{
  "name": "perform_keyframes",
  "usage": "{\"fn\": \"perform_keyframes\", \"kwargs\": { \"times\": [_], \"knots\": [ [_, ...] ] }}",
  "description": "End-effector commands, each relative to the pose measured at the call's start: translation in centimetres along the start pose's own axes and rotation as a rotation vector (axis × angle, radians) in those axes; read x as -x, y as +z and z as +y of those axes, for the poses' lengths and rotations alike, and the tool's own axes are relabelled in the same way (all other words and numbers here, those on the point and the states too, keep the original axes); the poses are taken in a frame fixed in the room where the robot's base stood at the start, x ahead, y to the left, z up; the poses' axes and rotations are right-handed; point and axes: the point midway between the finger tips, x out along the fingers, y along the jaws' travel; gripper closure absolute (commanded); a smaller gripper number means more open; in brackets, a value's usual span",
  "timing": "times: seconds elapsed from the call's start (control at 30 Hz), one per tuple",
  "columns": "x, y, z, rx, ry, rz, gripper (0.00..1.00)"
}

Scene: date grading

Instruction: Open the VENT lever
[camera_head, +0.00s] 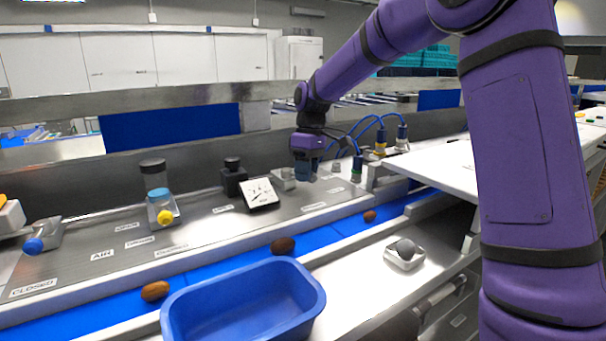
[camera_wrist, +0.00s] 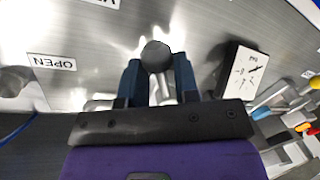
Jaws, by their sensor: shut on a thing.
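My gripper (camera_head: 305,174) is low over the far right part of the metal panel in the head view. In the wrist view its two dark blue fingers (camera_wrist: 158,66) are closed on either side of a dark grey round knob (camera_wrist: 155,54), with a shiny metal lever arm below it. An OPEN label (camera_wrist: 52,62) lies left of the knob in the wrist view, and another label (camera_wrist: 104,2) is cut off at the top edge. In the head view the lever's metal base (camera_head: 282,180) shows left of the gripper; its knob is hidden.
A lever with a blue knob (camera_head: 33,245) and one with a yellow knob (camera_head: 165,217) stand farther left. A white dial gauge (camera_head: 261,193) is close left of my gripper. A blue bin (camera_head: 300,273) and a belt (camera_head: 210,270) with brown dates lie in front.

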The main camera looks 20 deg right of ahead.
Motion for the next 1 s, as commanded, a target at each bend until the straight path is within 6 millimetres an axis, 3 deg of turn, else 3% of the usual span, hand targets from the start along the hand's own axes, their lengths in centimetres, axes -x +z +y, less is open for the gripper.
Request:
{"fn": "perform_keyframes", "kwargs": {
  "times": [1.0],
  "knots": [
    [0.9,-2.3,4.1,0.877,0.002,-0.174,1.00]
  ]
}}
